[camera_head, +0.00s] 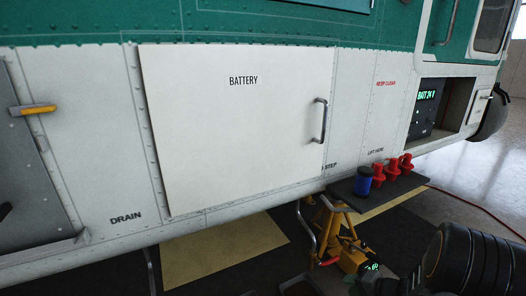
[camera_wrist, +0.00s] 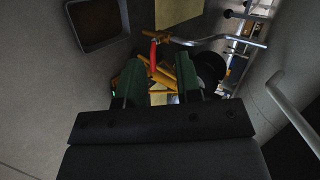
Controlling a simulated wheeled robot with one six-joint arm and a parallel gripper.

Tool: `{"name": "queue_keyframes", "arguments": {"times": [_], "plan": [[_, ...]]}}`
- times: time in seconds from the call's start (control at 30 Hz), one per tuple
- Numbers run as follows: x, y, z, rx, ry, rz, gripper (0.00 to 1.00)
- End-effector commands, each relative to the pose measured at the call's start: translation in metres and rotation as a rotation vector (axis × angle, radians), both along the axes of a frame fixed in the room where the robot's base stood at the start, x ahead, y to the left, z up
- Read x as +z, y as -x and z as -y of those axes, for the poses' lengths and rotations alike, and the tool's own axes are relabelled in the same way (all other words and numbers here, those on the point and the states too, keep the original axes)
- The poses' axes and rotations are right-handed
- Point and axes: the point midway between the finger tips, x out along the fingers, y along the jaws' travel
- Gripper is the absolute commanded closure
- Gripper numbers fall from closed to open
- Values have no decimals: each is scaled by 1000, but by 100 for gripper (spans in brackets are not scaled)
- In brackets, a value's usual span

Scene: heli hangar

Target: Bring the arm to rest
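My gripper (camera_wrist: 159,80) shows in the wrist view, its two dark green fingers spread apart with a gap between them. Nothing is seen held; a yellow frame and a red-gripped lever show through and beyond the gap. In the head view, part of my black arm (camera_head: 475,262) is at the lower right, low and in front of the aircraft's side. My fingertips cannot be made out in that view.
The white BATTERY panel (camera_head: 235,120) lies flat against the aircraft, with a handle (camera_head: 318,121) on its right side. A dark shelf (camera_head: 350,190) holds a blue container (camera_head: 363,181) and several red pieces (camera_head: 392,166). A yellow stand (camera_head: 335,225) is below. In the wrist view, a grey bar (camera_wrist: 292,115) is at the right.

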Motion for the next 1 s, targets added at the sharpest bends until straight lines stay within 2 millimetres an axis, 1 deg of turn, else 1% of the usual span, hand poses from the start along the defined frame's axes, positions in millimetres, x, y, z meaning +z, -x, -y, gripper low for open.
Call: {"name": "queue_keyframes", "arguments": {"times": [0.03, 0.07, 0.17, 0.2, 0.27, 0.3, 0.37, 0.4, 0.47, 0.5, 0.57, 0.6, 0.7, 0.8, 0.9, 1.0], "plan": [[31, 1, -11, 43, 14, -2, 68], [43, 3, -17, 69, 22, -8, 68], [91, 11, -40, 170, 59, -33, 68], [114, 17, -51, 217, 81, -45, 68], [153, 26, -68, 293, 126, -65, 68], [180, 35, -78, 345, 162, -82, 68], [217, 48, -92, 418, 226, -106, 68], [241, 57, -100, 459, 270, -121, 68], [275, 71, -109, 517, 346, -141, 68], [297, 80, -114, 549, 398, -153, 68], [328, 93, -118, 586, 478, -163, 68], [348, 101, -120, 605, 532, -169, 68], [391, 117, -121, 635, 660, -171, 68], [426, 129, -120, 643, 772, -162, 68], [452, 137, -117, 639, 857, -148, 68], [469, 142, -115, 630, 915, -135, 68]]}}
